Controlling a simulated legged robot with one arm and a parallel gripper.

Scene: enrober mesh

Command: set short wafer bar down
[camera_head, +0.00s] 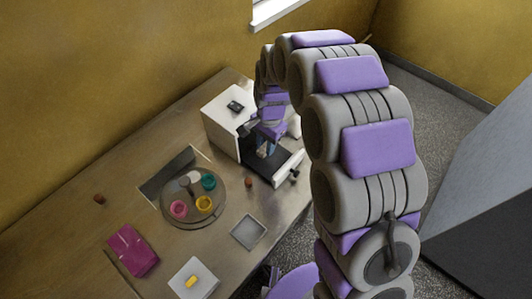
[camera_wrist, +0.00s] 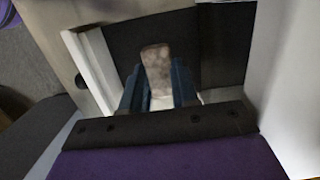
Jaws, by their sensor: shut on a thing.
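My gripper (camera_wrist: 158,92) shows two blue fingers in the wrist view, shut on the short wafer bar (camera_wrist: 157,66), a brownish, speckled piece that sticks out past the fingertips. Behind the bar is the dark bed (camera_wrist: 217,50) of the white enrober (camera_wrist: 88,65). I cannot tell whether the bar touches the bed. In the head view, my gripper (camera_head: 264,148) is low over the front of the enrober (camera_head: 222,112), above its dark bed (camera_head: 268,168). The bar cannot be made out there.
White walls flank the bed. On the table (camera_head: 140,190) are a round tray (camera_head: 190,222) with coloured cups, a grey square dish (camera_head: 248,232), a magenta cloth (camera_head: 132,250), a white block (camera_head: 205,275) with a yellow piece, and small brown pieces (camera_head: 99,198).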

